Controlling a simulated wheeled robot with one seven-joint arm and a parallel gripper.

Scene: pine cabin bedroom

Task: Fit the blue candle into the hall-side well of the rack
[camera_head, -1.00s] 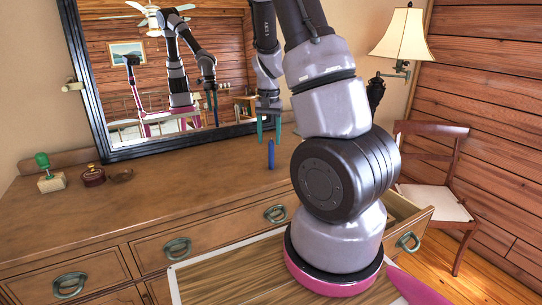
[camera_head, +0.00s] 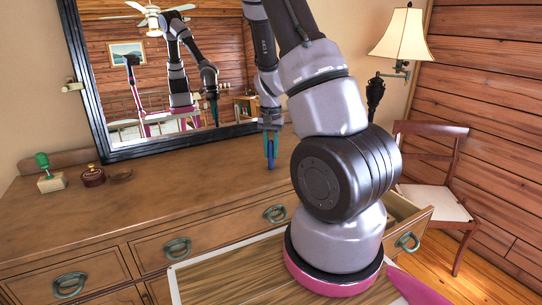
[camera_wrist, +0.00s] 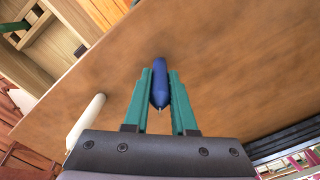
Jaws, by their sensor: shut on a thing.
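The blue candle (camera_head: 270,160) stands upright on the dresser top, below the mirror. My gripper (camera_head: 271,142) has its green fingers around the candle's upper part and is shut on it. In the wrist view the candle (camera_wrist: 160,80) sits between the two fingertips (camera_wrist: 161,92), its far end reaching past them toward the wood. I cannot make out the rack for certain. A light wooden structure with dividers (camera_wrist: 48,50) shows at the upper left of the wrist view, and I cannot tell whether it is the rack or part of a drawer.
A white cylinder (camera_wrist: 87,122) is left of my gripper in the wrist view. A green-handled stamp (camera_head: 48,178), a dark red jar (camera_head: 93,176) and a brown dish (camera_head: 121,175) stand far left. The mirror (camera_head: 108,150) is close behind. A drawer (camera_head: 408,212) is open at right.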

